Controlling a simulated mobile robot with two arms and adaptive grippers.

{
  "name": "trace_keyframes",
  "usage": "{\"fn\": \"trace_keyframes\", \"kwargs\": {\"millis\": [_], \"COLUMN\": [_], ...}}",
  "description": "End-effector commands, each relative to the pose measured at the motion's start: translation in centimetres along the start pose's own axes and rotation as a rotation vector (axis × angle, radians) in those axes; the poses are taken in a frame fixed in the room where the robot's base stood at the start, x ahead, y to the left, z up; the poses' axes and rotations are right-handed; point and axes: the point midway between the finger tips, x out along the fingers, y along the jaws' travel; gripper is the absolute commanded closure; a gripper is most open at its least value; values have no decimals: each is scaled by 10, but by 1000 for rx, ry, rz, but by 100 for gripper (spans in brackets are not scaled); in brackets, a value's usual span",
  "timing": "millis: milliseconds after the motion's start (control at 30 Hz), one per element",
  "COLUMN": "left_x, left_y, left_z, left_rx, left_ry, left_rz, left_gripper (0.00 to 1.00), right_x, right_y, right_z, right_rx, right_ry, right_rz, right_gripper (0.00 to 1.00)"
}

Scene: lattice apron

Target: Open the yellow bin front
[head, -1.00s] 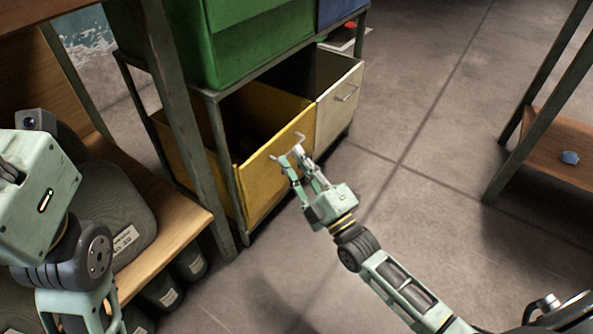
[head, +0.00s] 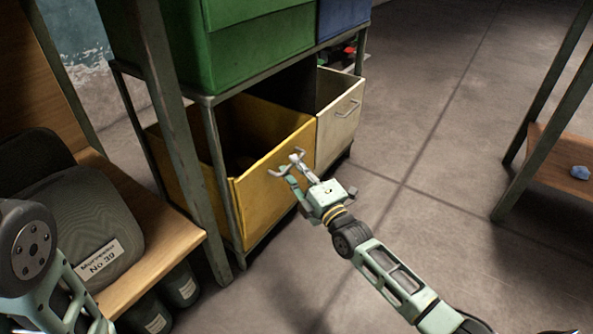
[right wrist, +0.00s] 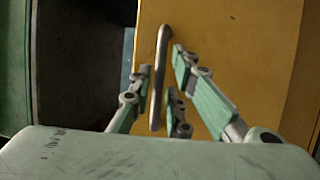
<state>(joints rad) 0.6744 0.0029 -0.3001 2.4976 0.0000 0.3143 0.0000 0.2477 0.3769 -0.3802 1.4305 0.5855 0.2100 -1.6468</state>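The yellow bin front (head: 268,196) is in the lower row of a metal rack. It is tilted outward, and the dark inside of the bin shows behind its top edge. My right gripper (head: 287,163) is at the upper part of this front, with its fingers spread. In the right wrist view a grey bar handle (right wrist: 158,75) on the yellow front passes between the fingers of the right gripper (right wrist: 163,88). Gaps show beside the handle; contact cannot be made out. My left arm shows at the lower left edge, but its gripper is out of the picture.
A cream bin front (head: 340,125) with a handle is right of the yellow one. Green (head: 260,50) and blue (head: 340,15) bins sit above. A wooden bench (head: 165,235) holding a grey pack is at left. The floor (head: 430,190) at right is clear.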

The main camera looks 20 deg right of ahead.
Motion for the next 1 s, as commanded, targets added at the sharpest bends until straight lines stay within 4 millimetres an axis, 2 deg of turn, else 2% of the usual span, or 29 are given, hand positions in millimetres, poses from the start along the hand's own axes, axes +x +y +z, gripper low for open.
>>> {"fn": "trace_keyframes", "kwargs": {"millis": [200,400,1000], "left_x": [0,0,0], "left_y": [0,0,0], "left_z": [0,0,0], "left_rx": [0,0,-1], "left_ry": [0,0,0], "left_rz": [0,0,0], "left_gripper": [60,60,60], "right_x": [0,0,-5], "right_y": [0,0,-1], "right_z": [0,0,0], "right_rx": [1,1,2], "right_ry": [0,0,1], "right_rz": [0,0,7], "right_gripper": [84,100,100]}}
